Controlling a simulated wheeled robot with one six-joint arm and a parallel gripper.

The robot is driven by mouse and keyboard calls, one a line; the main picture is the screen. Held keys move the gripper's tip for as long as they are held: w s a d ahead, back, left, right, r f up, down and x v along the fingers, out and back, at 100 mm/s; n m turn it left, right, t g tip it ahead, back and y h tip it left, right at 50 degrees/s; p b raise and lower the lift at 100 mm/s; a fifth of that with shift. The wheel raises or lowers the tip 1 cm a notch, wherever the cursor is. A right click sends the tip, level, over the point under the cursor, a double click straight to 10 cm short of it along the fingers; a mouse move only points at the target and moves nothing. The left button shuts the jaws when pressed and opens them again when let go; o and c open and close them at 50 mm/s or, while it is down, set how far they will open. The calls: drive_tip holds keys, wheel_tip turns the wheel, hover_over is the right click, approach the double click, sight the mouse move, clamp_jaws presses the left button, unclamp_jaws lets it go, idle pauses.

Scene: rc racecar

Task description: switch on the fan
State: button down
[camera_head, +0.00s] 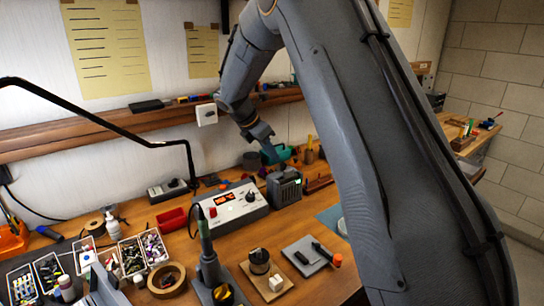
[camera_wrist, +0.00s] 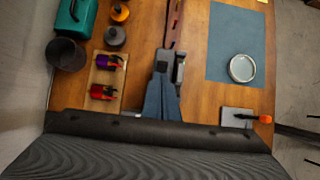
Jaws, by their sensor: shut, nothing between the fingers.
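A small dark grey box with a slatted front (camera_head: 284,190), which looks like the fan, stands on the bench right of the white unit with the red display. A small pale green spot shows near its upper right; I cannot tell whether it is a switch or a lamp. My gripper (camera_head: 271,154) is above and slightly left of this box in the head view, pointing down, shut and empty. In the wrist view my gripper's bluish fingers (camera_wrist: 160,90) are together. I cannot tell whether the fingertips touch anything, nor whether the fan runs.
The white unit (camera_head: 232,207) stands close on the left. A green-handled tool in a stand (camera_head: 207,245) is nearer. A teal case (camera_wrist: 75,17) and dark cup (camera_wrist: 66,54) lie left in the wrist view. A blue mat (camera_wrist: 235,35) is at right.

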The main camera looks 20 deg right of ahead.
wheel_tip(320, 180, up, 7)
drive_tip(key=d+p, duration=0.1)
drive_tip(key=p, duration=0.3)
drive_tip(key=shift+w+d+r+p, duration=0.15)
drive_tip(key=shift+w+r+p, duration=0.05)
drive_tip(key=shift+p, duration=0.2)
drive_tip(key=s+a+f+m+y+b, duration=0.1)
drive_tip(key=s+f+m+y+b, duration=0.1)
drive_tip(key=s+f+m, duration=0.4)
drive_tip(key=s+a+f+m+y+b, duration=0.2)
drive_tip(key=s+f+m+b, duration=0.2)
drive_tip(key=s, duration=1.2)
drive_tip(key=s+a+f+m+y+b, duration=0.1)
drive_tip(key=s+f+m+y+b, duration=0.1)
drive_tip(key=s+f+m, duration=0.5)
drive_tip(key=shift+s+a+f+m+g+b, duration=0.15)
drive_tip(key=shift+s+m+b, duration=0.15)
drive_tip(key=shift+s+m, duration=0.55)
drive_tip(key=shift+s+a+f+m+g+b, duration=0.1)
drive_tip(key=shift+s+m+b, duration=0.2)
drive_tip(key=shift+s+m, duration=0.55)
drive_tip(key=shift+s+a+f+m+g+b, duration=0.15)
drive_tip(key=shift+s+m+b, duration=0.15)
drive_tip(key=shift+s+m, duration=0.55)
